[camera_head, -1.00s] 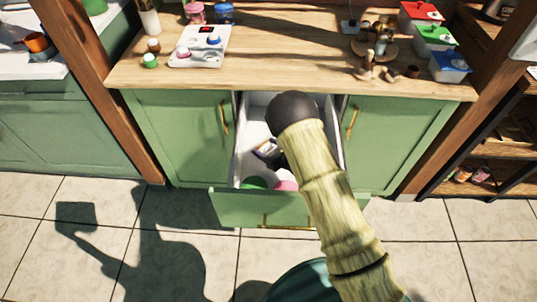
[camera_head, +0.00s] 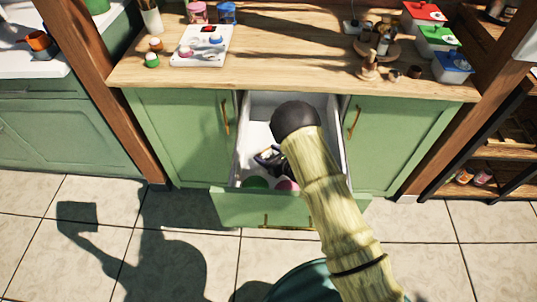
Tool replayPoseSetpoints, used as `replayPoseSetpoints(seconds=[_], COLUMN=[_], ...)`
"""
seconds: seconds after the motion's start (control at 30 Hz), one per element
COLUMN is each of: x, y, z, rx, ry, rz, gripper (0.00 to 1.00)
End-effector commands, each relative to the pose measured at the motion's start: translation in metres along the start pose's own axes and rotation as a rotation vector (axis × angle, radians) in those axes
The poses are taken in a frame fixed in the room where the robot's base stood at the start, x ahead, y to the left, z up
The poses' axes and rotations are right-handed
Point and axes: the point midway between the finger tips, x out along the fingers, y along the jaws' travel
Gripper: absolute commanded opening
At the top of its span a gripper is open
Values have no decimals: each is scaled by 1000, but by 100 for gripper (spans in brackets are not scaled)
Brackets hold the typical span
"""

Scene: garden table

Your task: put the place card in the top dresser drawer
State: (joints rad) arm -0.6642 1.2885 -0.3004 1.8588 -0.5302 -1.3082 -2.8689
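The top dresser drawer (camera_head: 285,208) is pulled open, with a green front and a white inside. My arm reaches down over it from the lower right and covers much of its right part. My gripper (camera_head: 266,158), dark and small in view, is inside or just over the drawer, at the left of my arm. Its fingers are too small and partly hidden, so I cannot tell if they are open or shut. I cannot make out the place card for certain; it may be hidden by my gripper or arm.
A green round thing (camera_head: 255,182) and a pink one (camera_head: 287,185) lie near the drawer's front. The wooden top (camera_head: 290,60) holds a white device (camera_head: 201,46), jars, small wooden pieces and lidded boxes (camera_head: 438,39). Tiled floor is free in front.

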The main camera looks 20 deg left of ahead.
Motion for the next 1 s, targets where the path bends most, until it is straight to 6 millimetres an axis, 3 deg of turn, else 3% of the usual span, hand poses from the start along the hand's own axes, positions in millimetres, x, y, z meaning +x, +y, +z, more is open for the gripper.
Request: replayPoseSetpoints(seconds=[0.03,0.1,0.47,1.0], x=[0,0,-2,-73], y=[0,0,0,0], z=[0,0,4,2], rx=[0,0,1,1], ry=[1,1,0,1], rz=[0,0,0,-1], gripper=[74,84,84,84])
